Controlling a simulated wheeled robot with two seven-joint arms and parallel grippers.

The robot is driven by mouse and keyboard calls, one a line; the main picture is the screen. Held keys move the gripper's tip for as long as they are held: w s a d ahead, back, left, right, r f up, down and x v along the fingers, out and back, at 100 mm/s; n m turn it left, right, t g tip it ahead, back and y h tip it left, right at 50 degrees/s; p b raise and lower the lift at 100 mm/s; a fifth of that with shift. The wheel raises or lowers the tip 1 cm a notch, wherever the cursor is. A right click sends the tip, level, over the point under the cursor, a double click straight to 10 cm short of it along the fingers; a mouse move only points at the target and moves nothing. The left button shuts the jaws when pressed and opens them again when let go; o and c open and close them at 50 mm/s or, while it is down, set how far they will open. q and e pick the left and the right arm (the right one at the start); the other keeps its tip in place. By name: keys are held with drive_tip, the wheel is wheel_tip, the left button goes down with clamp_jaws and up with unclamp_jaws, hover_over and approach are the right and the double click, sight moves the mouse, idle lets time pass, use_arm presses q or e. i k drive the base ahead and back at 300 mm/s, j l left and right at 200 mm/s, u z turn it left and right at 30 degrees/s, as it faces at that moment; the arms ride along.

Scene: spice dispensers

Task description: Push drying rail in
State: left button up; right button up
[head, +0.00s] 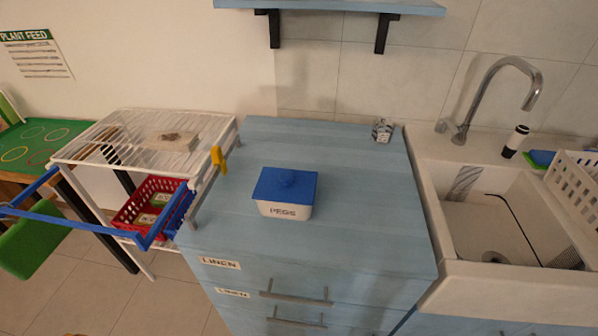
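The drying rail (148,239) appears to be the blue bar frame at the left. It sticks out to the left from beside the blue cabinet (355,205), in front of the white wire rack, and runs to the picture's left edge. Its far end is partly cut off there. How it joins the cabinet side is partly hidden. Neither of my grippers shows in the head view.
A white rack (130,140) holding a red basket (128,220) stands left of the cabinet. A yellow piece (218,160) is at the cabinet's left edge. A blue-lidded pegs box (286,209) sits on top. A sink (500,215) is right. Tiled floor shows lower left.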

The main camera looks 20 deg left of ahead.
sight(143, 244)
drive_tip(key=u, duration=2.45)
